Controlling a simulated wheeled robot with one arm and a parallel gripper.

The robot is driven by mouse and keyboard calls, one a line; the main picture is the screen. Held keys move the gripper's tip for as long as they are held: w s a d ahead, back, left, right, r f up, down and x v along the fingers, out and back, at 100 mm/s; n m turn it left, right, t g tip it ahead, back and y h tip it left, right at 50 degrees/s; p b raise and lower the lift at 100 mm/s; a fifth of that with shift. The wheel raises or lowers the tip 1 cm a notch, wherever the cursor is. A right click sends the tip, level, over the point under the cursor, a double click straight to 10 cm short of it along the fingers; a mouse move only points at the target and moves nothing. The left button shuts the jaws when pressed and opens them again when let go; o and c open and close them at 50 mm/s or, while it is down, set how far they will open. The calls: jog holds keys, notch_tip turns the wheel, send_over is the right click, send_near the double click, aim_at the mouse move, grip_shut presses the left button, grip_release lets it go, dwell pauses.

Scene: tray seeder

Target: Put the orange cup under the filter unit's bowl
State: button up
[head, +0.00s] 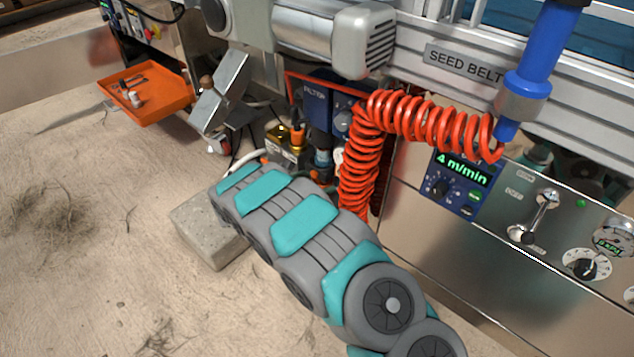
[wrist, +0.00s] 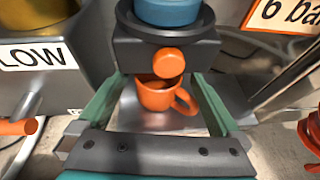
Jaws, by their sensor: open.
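The orange cup (wrist: 155,98) stands upright on a grey metal surface in the wrist view, its handle to the right. Just above it in the picture is a round orange knob (wrist: 168,62) on a dark block, which hides part of its rim. The blue bowl (wrist: 172,12) in a dark ring is above that block. My gripper (wrist: 160,84) is open, with one teal finger on each side of the cup; contact cannot be made out.
A box marked LOW (wrist: 32,55) is left of the fingers, and a "6 ba" sign (wrist: 285,14) is at right. A coiled red hose (head: 362,160) hangs beside the filter unit. A stone block (head: 208,230) lies by my arm. An orange tray (head: 155,112) is at left.

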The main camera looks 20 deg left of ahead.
jog(key=shift+s+a+r, duration=0.1)
jog(key=shift+r, duration=0.1)
jog(key=p+v, duration=0.1)
jog(key=v, duration=1)
jog(key=shift+s+a, duration=0.2)
jog(key=shift+s, duration=0.15)
